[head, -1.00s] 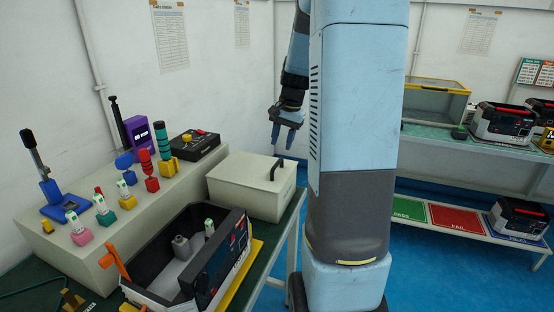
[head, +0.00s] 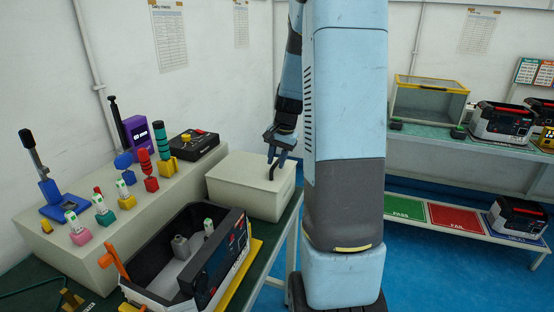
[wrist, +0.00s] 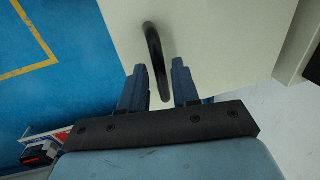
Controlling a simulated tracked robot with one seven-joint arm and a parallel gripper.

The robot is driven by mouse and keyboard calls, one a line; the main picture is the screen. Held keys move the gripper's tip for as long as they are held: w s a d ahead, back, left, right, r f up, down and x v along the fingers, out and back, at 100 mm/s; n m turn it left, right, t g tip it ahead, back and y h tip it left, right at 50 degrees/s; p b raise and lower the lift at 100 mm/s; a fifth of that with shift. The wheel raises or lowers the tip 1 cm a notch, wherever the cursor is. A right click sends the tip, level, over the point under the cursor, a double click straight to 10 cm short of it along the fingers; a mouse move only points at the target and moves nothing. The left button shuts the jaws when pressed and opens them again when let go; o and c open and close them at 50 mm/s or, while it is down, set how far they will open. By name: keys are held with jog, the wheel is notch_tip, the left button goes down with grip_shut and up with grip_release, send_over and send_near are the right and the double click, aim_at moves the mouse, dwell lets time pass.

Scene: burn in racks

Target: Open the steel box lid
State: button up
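The steel box (head: 240,189) is a cream box on the bench, with its lid (head: 245,169) down. A black bar handle (head: 277,168) stands at the lid's right side. It also shows in the wrist view as a black curved handle (wrist: 153,50). My gripper (head: 279,155) is just above the handle, pointing down. In the wrist view my gripper (wrist: 161,77) has its two blue fingers apart, with the handle's near end between them. I see a gap on each side of the handle, so it is not clamped.
An open black and white case (head: 180,250) stands in front of the box. A cream raised shelf (head: 130,215) with coloured connectors and tools is to the left. A glass-walled case (head: 428,100) and several testers stand on the right bench. Blue floor lies between.

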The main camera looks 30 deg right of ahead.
grip_shut()
jog(key=shift+r, duration=0.15)
dwell(0.4)
